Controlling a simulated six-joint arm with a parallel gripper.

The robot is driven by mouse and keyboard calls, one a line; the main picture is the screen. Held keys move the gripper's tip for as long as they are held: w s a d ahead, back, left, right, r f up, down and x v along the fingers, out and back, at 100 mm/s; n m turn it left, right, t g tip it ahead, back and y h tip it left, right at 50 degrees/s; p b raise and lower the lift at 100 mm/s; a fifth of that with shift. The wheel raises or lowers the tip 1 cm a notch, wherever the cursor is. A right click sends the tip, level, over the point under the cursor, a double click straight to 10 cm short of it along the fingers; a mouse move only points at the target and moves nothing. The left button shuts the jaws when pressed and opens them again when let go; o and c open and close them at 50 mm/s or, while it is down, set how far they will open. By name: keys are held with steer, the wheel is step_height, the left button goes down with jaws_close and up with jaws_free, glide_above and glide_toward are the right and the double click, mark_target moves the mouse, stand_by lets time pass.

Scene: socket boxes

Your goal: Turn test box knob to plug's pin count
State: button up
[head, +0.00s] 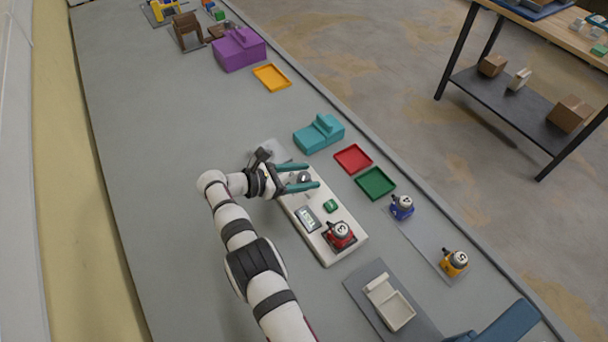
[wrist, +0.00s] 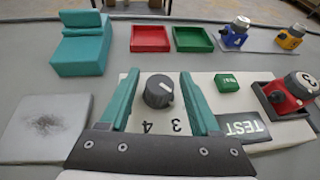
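The test box (head: 322,250) is a long cream panel. Digits 3 and 4 show on the panel on the near side of the knob; other digits are hidden or unclear. A red plug (wrist: 296,92) with a 3 on its top stands in the dark socket at the box's end; its pins are hidden. My gripper (head: 309,176) is open, with its teal fingers on either side of the knob and gaps visible in the wrist view.
A green button (wrist: 227,82) and a TEST display (wrist: 243,128) lie between knob and plug. A teal block (head: 319,135), red tray (head: 353,159) and green tray (head: 375,183) stand beyond the box. Blue (head: 402,207) and yellow (head: 454,263) plugs stand to the right.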

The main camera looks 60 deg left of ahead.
steer(key=v, duration=1.2)
steer(key=shift+f, duration=0.15)
steer(key=s+d+r+n+y, duration=0.1)
steer(key=s+d+n+y, duration=0.1)
steer(key=d+n+y, duration=0.45)
steer(key=shift+g+y, duration=0.3)
steer(key=shift+y, duration=0.05)
steer(key=x, duration=1.5)
steer(key=shift+w+d, duration=0.15)
steer(key=shift+d, duration=0.1)
